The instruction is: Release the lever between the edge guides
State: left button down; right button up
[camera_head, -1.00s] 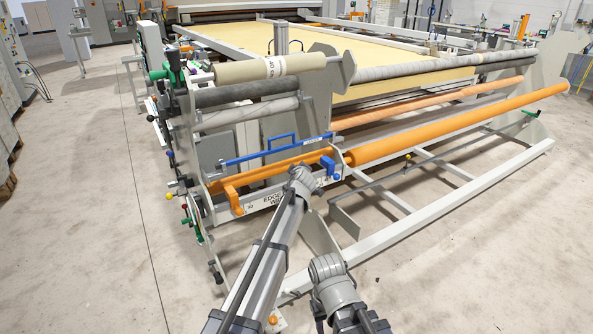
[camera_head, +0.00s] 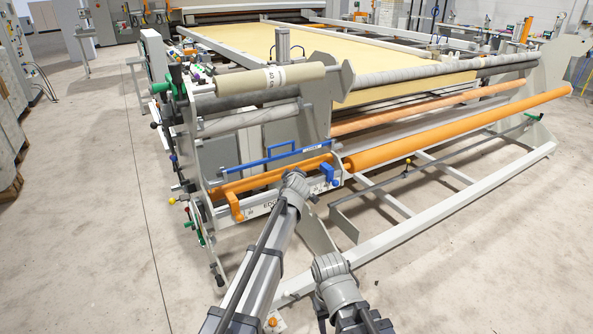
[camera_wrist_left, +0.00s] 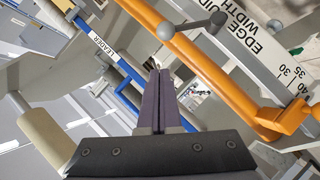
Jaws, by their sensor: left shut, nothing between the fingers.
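The edge guide rail (camera_head: 262,210) runs across the lower front of the machine; its "EDGE GUIDE WIDTH" scale (camera_wrist_left: 245,38) shows in the left wrist view. An orange guide arm (camera_head: 235,207) stands at its left and a blue block (camera_head: 328,172) at its right. In the left wrist view a grey lever with rounded ends (camera_wrist_left: 192,27) lies across the orange bar (camera_wrist_left: 215,75), ahead of my fingers. My left gripper (camera_wrist_left: 161,72) is shut and empty, apart from the lever. In the head view my left forearm hides its fingers. My right gripper is out of view.
A blue handled bar (camera_head: 270,157) labelled "LEADER" sits above the orange bar. A long orange roller (camera_head: 455,132) and a white floor frame (camera_head: 440,220) extend right. Open concrete floor (camera_head: 110,220) lies left.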

pick_arm(q)
jog(key=p+v, duration=0.2)
jog(key=v, duration=0.5)
jog(key=s+a+f+m+g, duration=0.4)
jog(key=s, duration=0.7)
jog(key=s+a+f+m+g+h, duration=0.1)
jog(key=s+a+f+m+g, duration=0.3)
jog(key=s, duration=0.7)
jog(key=s+a+f+m+g, duration=0.3)
jog(key=s+f+g, duration=0.15)
jog(key=s, duration=0.65)
jog(key=s+d+r+m+g+p, duration=0.1)
jog(key=s+d+r+m+p, duration=0.4)
jog(key=d+r+p, duration=0.5)
jog(key=s+d+p, duration=0.1)
jog(key=s, duration=0.1)
jog(key=shift+s+d+y, duration=0.15)
jog(key=shift+s+y, duration=0.2)
jog(key=shift+y, duration=0.05)
